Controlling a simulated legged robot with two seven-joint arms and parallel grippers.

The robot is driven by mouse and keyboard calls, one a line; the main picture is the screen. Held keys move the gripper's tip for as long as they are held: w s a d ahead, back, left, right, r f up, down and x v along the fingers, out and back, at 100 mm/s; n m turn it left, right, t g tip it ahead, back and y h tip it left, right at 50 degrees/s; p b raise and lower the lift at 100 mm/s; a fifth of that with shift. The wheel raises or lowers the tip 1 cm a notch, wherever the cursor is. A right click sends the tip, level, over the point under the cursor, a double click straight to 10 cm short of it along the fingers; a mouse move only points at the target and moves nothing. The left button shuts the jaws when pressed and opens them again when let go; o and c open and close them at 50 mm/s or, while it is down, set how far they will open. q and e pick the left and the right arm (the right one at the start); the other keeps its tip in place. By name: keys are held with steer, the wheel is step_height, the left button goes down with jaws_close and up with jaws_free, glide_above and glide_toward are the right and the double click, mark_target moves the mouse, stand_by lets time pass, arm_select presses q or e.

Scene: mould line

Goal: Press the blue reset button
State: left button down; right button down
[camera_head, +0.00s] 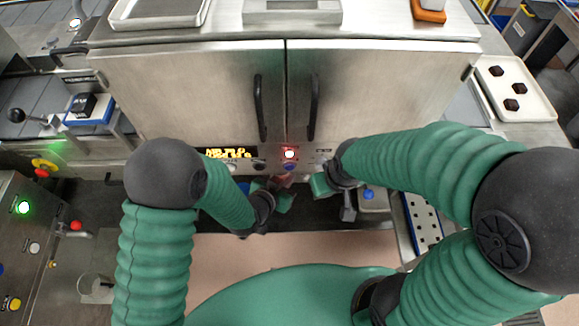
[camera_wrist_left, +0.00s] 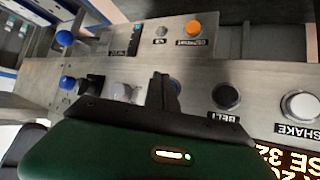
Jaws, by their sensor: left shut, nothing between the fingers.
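The blue button (camera_head: 289,167) sits on the front panel under the cabinet doors, below a lit red lamp (camera_head: 290,154). My left gripper (camera_head: 277,188) is shut and empty, close to the panel just below the button. It also shows in the left wrist view (camera_wrist_left: 163,90), its tip overlapping the button; I cannot tell whether they touch. My right gripper (camera_head: 325,185) is to the right, near the panel; its jaws are not clear.
A black button (camera_wrist_left: 227,96) labelled BELT and a white button (camera_wrist_left: 301,104) labelled SHAKE are beside the blue one. An orange button (camera_wrist_left: 194,28) and blue knobs (camera_wrist_left: 65,38) are farther off. A lit display (camera_head: 228,153) is left of the lamp. Door handles (camera_head: 260,108) stick out above.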

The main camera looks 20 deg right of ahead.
arm_select(q)
steer(key=shift+w+d+r, duration=0.1)
steer(key=shift+w+d, duration=0.05)
steer(key=shift+w, duration=0.2)
steer(key=shift+w+d, duration=0.1)
steer(key=shift+w, duration=0.35)
stand_by(0.6)
steer(key=shift+s, duration=0.1)
steer(key=shift+s+a, duration=0.25)
steer(key=shift+s, duration=0.5)
steer(key=s, duration=0.2)
steer(key=s+a, duration=0.1)
steer(key=s, duration=0.1)
steer(key=shift+s+a, duration=0.2)
steer(key=shift+s, duration=0.2)
stand_by(0.6)
